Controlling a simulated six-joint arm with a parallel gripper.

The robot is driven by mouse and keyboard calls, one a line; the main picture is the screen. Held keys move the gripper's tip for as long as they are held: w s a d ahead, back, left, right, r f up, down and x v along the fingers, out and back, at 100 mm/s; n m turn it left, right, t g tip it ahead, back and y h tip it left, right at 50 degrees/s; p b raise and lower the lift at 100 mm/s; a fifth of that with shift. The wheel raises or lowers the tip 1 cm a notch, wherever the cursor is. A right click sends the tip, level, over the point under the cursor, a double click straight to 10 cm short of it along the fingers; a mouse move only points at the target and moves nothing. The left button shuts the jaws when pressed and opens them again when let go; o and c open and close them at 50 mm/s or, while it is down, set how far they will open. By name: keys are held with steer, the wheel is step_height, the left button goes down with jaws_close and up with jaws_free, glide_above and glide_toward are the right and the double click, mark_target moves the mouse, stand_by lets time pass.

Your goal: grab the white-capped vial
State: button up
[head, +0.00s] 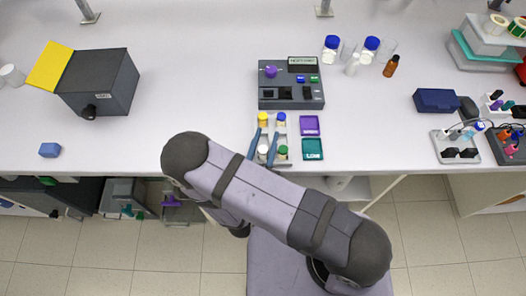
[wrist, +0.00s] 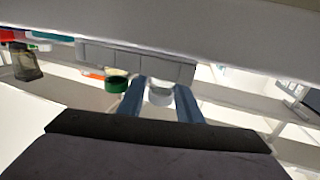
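The white-capped vial (head: 263,151) stands in a small pale rack (head: 293,132) near the front edge of the bench. The rack also holds a yellow-capped vial (head: 263,118), a blue-capped vial (head: 281,118) and a green-capped vial (head: 283,151). My gripper (head: 265,142) is open, its two blue fingers on either side of the white-capped vial. In the wrist view the white cap (wrist: 160,94) shows between the fingers (wrist: 160,84), with narrow gaps beside it. The green cap (wrist: 117,83) is just outside the left finger. The vial's body is hidden.
A grey device (head: 291,84) with a display stands behind the rack. Purple (head: 309,126) and teal (head: 312,149) blocks sit close on its right. Blue-capped bottles (head: 331,48) and a brown bottle (head: 390,66) stand farther back.

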steer(key=shift+w, duration=0.25)
steer(key=c, duration=0.8)
steer(key=shift+r, duration=0.15)
step_height(320, 180, up, 3)
steer(key=p, duration=0.3)
steer(key=shift+r, duration=0.15)
steer(key=v, duration=1.8)
